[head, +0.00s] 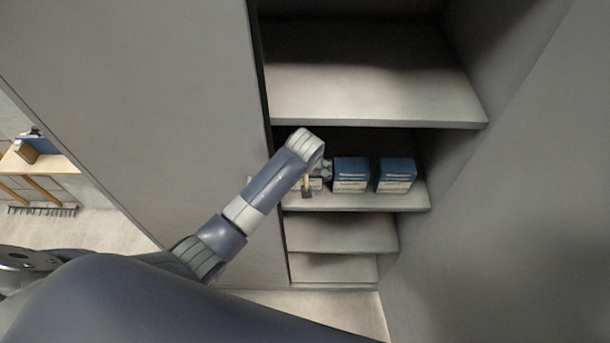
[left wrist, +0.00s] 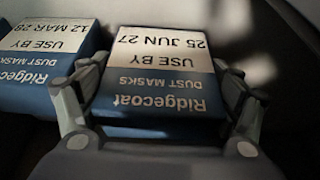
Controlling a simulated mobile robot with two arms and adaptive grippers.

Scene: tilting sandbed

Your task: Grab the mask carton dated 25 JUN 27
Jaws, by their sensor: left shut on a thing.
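The mask carton dated 25 JUN 27 (left wrist: 155,100) is a blue and white Ridgecoat dust mask box; its print appears upside down in the left wrist view. My left gripper (left wrist: 162,80) has one finger on each side of this carton and is shut on it. In the head view my left gripper (head: 312,180) is at the left part of a cabinet shelf, and the wrist and fingers mostly hide the held carton. My right gripper is not in view.
Two other blue and white cartons, a nearer one (head: 351,174) and a farther one (head: 396,175), stand to the right on the same shelf (head: 375,203). The shelf above (head: 375,90) overhangs them and looks empty. A grey panel (head: 150,100) closes the left side.

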